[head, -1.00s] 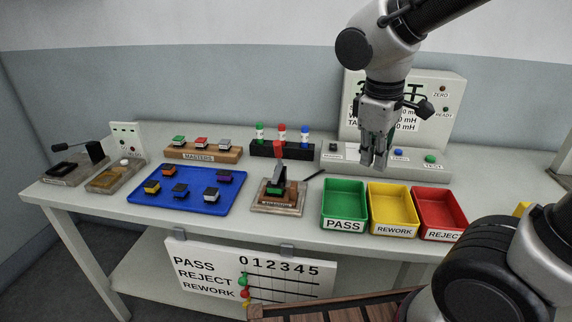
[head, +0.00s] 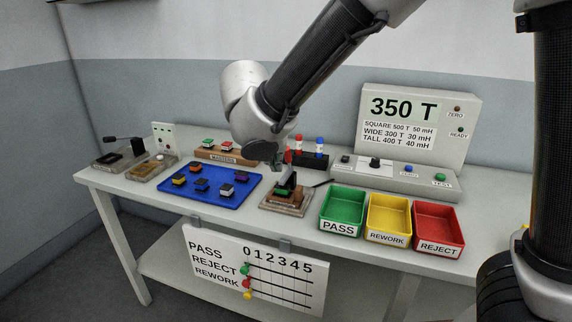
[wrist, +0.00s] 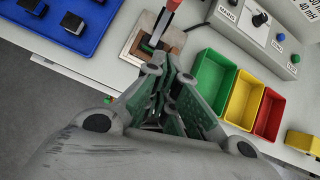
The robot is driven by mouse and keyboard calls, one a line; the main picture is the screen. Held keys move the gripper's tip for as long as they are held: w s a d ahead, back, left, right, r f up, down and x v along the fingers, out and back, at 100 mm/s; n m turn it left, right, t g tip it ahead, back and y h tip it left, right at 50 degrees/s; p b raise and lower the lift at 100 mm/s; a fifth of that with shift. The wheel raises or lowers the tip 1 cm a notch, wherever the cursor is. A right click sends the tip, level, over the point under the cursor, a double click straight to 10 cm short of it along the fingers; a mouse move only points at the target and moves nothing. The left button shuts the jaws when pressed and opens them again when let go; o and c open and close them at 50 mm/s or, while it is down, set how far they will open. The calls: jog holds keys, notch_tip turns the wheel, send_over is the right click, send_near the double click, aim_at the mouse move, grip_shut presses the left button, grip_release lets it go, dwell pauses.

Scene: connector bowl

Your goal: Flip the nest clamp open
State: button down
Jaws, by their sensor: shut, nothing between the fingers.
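The nest clamp (head: 287,186) stands on a small wooden-edged base (head: 290,207) at the front middle of the bench. Its red-tipped handle (wrist: 172,6) points up; in the head view my wrist partly covers it. A dark and green piece shows in the nest under the clamp. My gripper (wrist: 169,72) is shut and empty. In the wrist view its fingertips are just in front of the nest base (wrist: 135,40), below the handle in the picture. In the head view the fingers are mostly hidden, so I cannot tell whether they touch the clamp.
A blue tray (head: 211,198) with several parts lies left of the nest. Green (head: 342,208), yellow (head: 388,218) and red (head: 438,227) bins stand close to its right. A meter (head: 415,125) and a masters rack (head: 224,157) are behind.

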send_near(287, 162)
jog(key=shift+w+d+f, duration=0.2)
jog(key=shift+f, duration=0.7)
jog(key=shift+w+d+f, duration=0.15)
jog(key=shift+w+f, duration=0.05)
jog(key=shift+f, duration=0.7)
jog(key=shift+w+d+f, duration=0.2)
jog(key=shift+f, duration=0.7)
jog(key=shift+w+r, duration=0.1)
jog(key=shift+w+d+r+g, duration=0.1)
jog(key=shift+r+g, duration=0.05)
jog(key=shift+g, duration=0.25)
